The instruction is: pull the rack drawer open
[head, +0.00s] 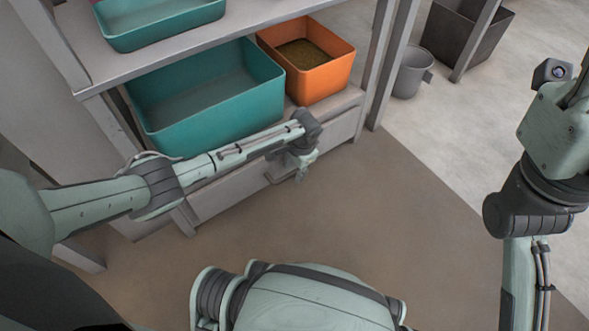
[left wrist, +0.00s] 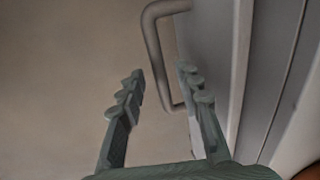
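The rack drawer (head: 228,193) is the low grey front under the rack's bottom shelf; it looks closed. Its handle (left wrist: 153,45) is a grey U-shaped bar standing out from the drawer front in the left wrist view. In the head view my left gripper (head: 301,177) is in front of the drawer, partly hiding the handle area. In the left wrist view the left gripper (left wrist: 161,74) is open and empty. The handle bar appears between its two fingertips; I cannot tell how deep it sits. My right arm is at the right edge; its gripper is not visible.
A large teal bin (head: 161,122) and an orange bin (head: 337,75) with brownish contents stand on the shelf above the drawer. Another teal bin (head: 160,31) is higher up. A grey bucket (head: 409,74) and dark bin (head: 453,32) stand at back right. The floor before the drawer is clear.

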